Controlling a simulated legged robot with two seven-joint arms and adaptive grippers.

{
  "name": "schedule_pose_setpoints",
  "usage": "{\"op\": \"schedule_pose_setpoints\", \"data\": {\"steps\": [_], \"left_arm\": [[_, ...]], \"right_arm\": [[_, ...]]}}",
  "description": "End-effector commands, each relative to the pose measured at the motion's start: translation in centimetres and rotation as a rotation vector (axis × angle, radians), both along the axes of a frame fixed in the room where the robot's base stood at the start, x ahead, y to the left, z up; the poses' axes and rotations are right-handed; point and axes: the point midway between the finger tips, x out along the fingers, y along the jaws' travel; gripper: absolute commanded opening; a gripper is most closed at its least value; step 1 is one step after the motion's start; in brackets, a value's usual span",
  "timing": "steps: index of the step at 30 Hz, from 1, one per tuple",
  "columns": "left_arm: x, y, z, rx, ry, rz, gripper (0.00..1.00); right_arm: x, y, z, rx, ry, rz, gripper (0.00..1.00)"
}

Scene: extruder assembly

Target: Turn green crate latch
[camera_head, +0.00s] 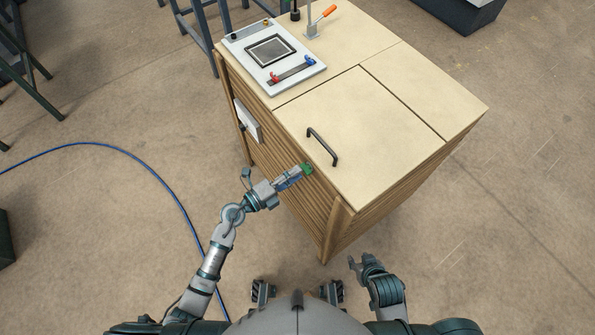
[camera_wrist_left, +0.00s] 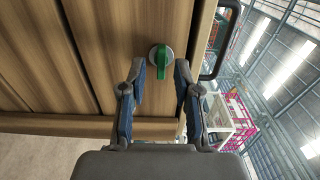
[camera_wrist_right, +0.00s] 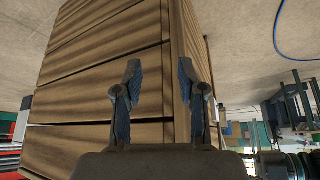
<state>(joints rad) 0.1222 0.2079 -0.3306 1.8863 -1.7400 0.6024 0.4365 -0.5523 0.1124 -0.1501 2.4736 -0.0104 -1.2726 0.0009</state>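The green latch (camera_wrist_left: 161,60) is a small green knob on a round grey base on the crate's slatted wooden side. It also shows in the head view (camera_head: 307,169), at the tip of my left gripper (camera_head: 301,172). In the left wrist view, my left gripper (camera_wrist_left: 160,85) is open, with its blue-padded fingers spread on either side of the latch and slightly short of it. The wooden crate (camera_head: 350,130) stands in front of me. My right gripper (camera_wrist_right: 156,80) is open and empty, near the crate's lower corner; it also shows in the head view (camera_head: 356,264).
A black handle (camera_head: 322,146) stands on the crate's lid close to the latch. A white panel (camera_head: 270,52) with red and blue parts lies on the crate's far top. A blue cable (camera_head: 140,160) runs over the floor at left.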

Motion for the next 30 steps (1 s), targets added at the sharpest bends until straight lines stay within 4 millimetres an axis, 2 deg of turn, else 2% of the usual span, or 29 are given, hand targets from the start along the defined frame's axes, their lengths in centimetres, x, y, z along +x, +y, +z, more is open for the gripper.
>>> {"op": "schedule_pose_setpoints", "data": {"steps": [5,7,30], "left_arm": [[0.9,-1.6,-0.1,-0.001,0.002,-0.001,0.32],[0.8,-1.6,0.1,-0.102,0.141,0.002,0.32],[0.6,-1.9,0.5,-0.088,0.123,0.000,0.32]], "right_arm": [[1.9,0.4,0.2,0.024,-0.099,0.006,0.40],[1.5,0.2,0.3,0.022,-0.081,0.005,0.40],[1.8,0.3,2.0,0.019,-0.094,0.005,0.40]]}}
